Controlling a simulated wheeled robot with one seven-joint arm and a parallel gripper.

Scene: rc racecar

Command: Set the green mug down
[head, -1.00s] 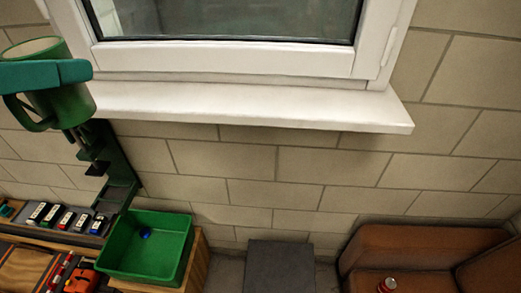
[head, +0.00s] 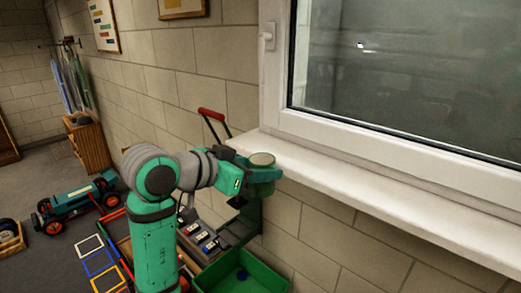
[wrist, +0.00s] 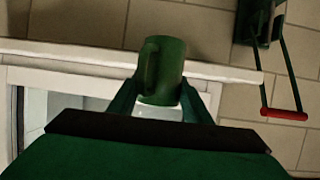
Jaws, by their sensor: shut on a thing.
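The green mug (wrist: 172,72) is between the two fingers of my gripper (wrist: 163,103) in the wrist view, with its handle on the left side. In the head view the mug's pale round top (head: 262,159) shows at the end of my arm, and my gripper (head: 262,174) covers much of its body. My gripper is shut on the mug. The mug appears beside the left end of the white window sill (head: 390,205). I cannot tell whether it touches the sill.
A green bin (head: 225,277) with a blue item stands below my gripper. A red handle (head: 211,114) rises by the wall near the sill's left end. A wheeled car chassis (head: 78,203) is at the left. The sill is clear to the right.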

